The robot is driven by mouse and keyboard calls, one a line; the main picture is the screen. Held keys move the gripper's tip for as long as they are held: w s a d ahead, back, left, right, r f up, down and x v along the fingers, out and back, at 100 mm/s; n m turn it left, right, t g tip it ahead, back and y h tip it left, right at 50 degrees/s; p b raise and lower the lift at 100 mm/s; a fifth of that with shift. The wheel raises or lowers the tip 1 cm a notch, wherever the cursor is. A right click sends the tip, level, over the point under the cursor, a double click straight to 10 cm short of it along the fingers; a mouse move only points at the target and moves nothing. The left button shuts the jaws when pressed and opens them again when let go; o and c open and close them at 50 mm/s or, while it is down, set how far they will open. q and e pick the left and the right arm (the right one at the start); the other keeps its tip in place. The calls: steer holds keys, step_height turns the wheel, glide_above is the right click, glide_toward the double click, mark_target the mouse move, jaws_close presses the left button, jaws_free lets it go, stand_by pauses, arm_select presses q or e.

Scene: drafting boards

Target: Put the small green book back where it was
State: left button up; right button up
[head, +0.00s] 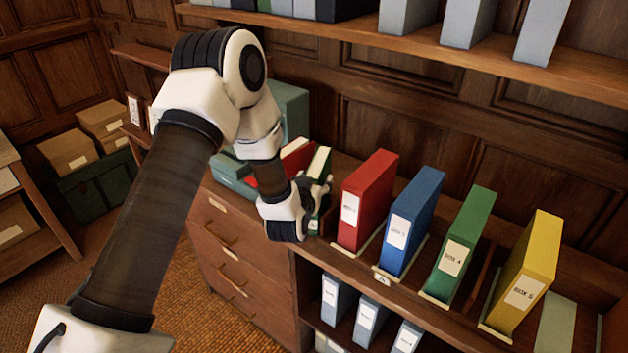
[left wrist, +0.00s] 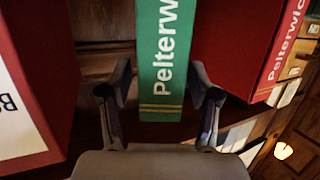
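The small green book (head: 319,165) stands upright on the low cabinet, between a red book (head: 297,157) and the red box (head: 368,200). My left gripper (head: 318,190) is at its spine and hides part of it. In the left wrist view the green spine (left wrist: 161,60), lettered "Pelterw", lies between the two fingers (left wrist: 160,92). The fingers are open, one on each side, with a narrow gap showing beside the spine. The red book (left wrist: 240,45) is on the right there and the red box (left wrist: 40,70) on the left. My right gripper is not in view.
Blue (head: 412,220), green (head: 462,245) and yellow (head: 527,270) boxes stand in a row to the right. Grey boxes stand on the shelf (head: 590,75) above. A teal box (head: 288,108) is behind my left arm. Smaller binders (head: 367,318) stand on a lower shelf.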

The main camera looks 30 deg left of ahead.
arm_select(q)
steer(key=b+v, duration=0.2)
steer(key=v, duration=0.9)
steer(key=s+d+f+m+g+h, duration=0.1)
steer(key=s+d+f+g+h, duration=0.15)
steer(key=s+f, duration=0.45)
steer(key=s+d+f+m+g+h, duration=0.1)
steer(key=s+d+f+g, duration=0.2)
steer(key=f, duration=0.8)
steer(key=s+d+f+m+g+h+b, duration=0.1)
steer(key=s+d+f+g+b, duration=0.1)
steer(key=s+f+g, duration=0.7)
steer(key=s+d+f, duration=0.1)
steer(key=s+f, duration=0.5)
steer(key=s, duration=0.1)
steer(key=shift+s+d+b, duration=0.3)
steer(key=shift+s+d, duration=0.05)
steer(key=shift+s, duration=0.05)
